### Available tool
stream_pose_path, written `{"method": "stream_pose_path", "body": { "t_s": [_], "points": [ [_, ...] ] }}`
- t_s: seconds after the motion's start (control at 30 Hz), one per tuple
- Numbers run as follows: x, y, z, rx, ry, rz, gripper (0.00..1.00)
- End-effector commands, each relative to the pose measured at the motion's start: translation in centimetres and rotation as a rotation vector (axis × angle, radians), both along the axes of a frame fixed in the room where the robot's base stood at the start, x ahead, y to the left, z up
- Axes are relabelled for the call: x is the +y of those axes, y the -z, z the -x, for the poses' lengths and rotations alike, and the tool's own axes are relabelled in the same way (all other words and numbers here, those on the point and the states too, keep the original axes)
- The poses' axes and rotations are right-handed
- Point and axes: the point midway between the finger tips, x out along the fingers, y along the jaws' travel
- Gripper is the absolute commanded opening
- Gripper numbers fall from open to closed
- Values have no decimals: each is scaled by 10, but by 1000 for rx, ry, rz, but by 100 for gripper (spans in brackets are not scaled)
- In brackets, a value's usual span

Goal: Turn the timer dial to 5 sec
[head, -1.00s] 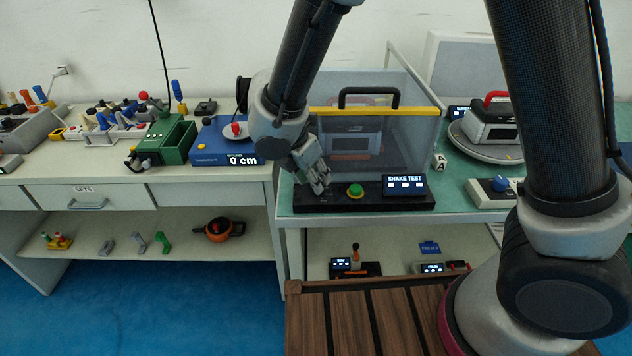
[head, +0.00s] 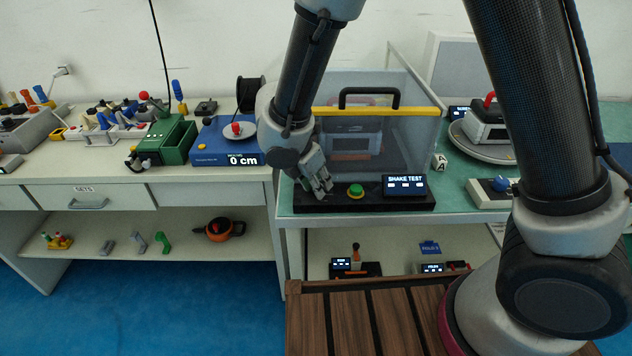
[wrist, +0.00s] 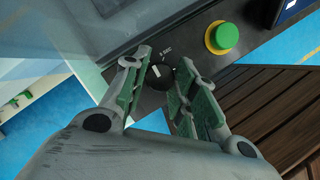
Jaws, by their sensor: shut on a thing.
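The timer dial (wrist: 156,77) is a small black knob on the dark front panel of the shake test unit (head: 400,205). It carries a white mark. In the wrist view, small white lettering that looks like "5 SEC" stands just above the dial; I cannot tell whether the mark lines up exactly with it. My gripper (wrist: 160,73) has its green-padded fingers on either side of the dial and is shut on it. In the head view my gripper (head: 322,184) is at the panel's left part and hides the dial.
A green button (head: 355,190) in a yellow ring sits right of the dial, also in the wrist view (wrist: 223,37). The "SHAKE TEST" display (head: 405,185) is further right. A clear box with a yellow-edged lid (head: 365,110) stands behind. A blue scale (head: 210,145) is to the left.

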Motion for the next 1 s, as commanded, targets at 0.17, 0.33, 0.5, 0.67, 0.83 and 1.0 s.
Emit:
{"method": "stream_pose_path", "body": {
  "t_s": [0.17, 0.33, 0.5, 0.67, 0.83, 1.0],
  "points": [
    [1, -1, -1, -1, 73, -1, 4],
    [2, 0, -2, -1, 195, -2, 4],
    [2, -1, -2, -1, 338, -2, 4],
    [2, -1, -3, -1, 467, -2, 4],
    [2, -1, -4, -1, 582, -2, 4],
    [2, -1, -4, 0, 662, -1, 4]
  ]
}}
